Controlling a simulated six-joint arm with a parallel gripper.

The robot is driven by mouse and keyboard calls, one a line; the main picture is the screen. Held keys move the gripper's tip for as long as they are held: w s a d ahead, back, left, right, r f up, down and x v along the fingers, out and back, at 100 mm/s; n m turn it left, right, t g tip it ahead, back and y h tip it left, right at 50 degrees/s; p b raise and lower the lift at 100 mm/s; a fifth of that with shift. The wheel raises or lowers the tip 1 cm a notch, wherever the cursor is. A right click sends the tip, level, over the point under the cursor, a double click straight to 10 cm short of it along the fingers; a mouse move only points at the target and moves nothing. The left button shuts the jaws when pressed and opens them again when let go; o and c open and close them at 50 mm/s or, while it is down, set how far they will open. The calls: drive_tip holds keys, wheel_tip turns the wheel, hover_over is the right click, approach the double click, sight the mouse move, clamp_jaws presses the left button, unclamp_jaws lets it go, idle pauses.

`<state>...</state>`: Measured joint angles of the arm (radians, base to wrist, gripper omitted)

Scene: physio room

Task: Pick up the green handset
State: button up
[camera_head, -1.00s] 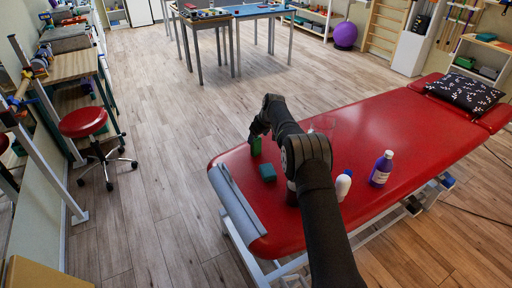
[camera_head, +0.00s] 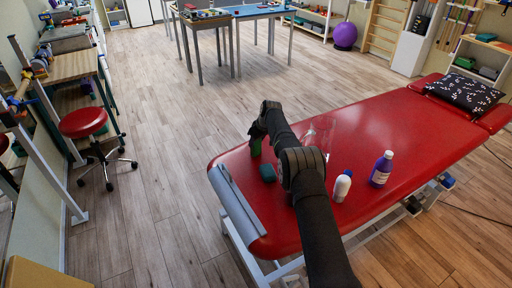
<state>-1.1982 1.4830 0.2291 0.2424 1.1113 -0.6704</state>
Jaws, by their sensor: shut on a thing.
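The green handset (camera_head: 256,148) is upright at the left end of the red treatment table, below my gripper (camera_head: 257,136). Only its lower part shows, and my dark gripper covers its top. My gripper is shut on it. The fingertips are small and dark in this view. I cannot tell whether the handset's lower end touches the table or is just above it.
On the red table (camera_head: 390,123), a teal block (camera_head: 267,172) lies close by the handset. A white bottle (camera_head: 342,186) and a purple bottle (camera_head: 381,169) stand right of my arm. A clear object (camera_head: 322,126) is behind it. A patterned pillow (camera_head: 464,92) lies at the far end.

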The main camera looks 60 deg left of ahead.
drive_tip(key=shift+r, duration=0.55)
drive_tip(key=r, duration=0.3)
drive_tip(key=shift+w+d+r, duration=0.15)
drive_tip(key=shift+w+r, duration=0.05)
drive_tip(key=shift+r, duration=0.05)
drive_tip(key=w+d+r, duration=0.6)
drive_tip(key=w+d, duration=0.1)
drive_tip(key=d, duration=0.1)
drive_tip(key=shift+d+r, duration=0.25)
drive_tip(key=shift+d, duration=0.15)
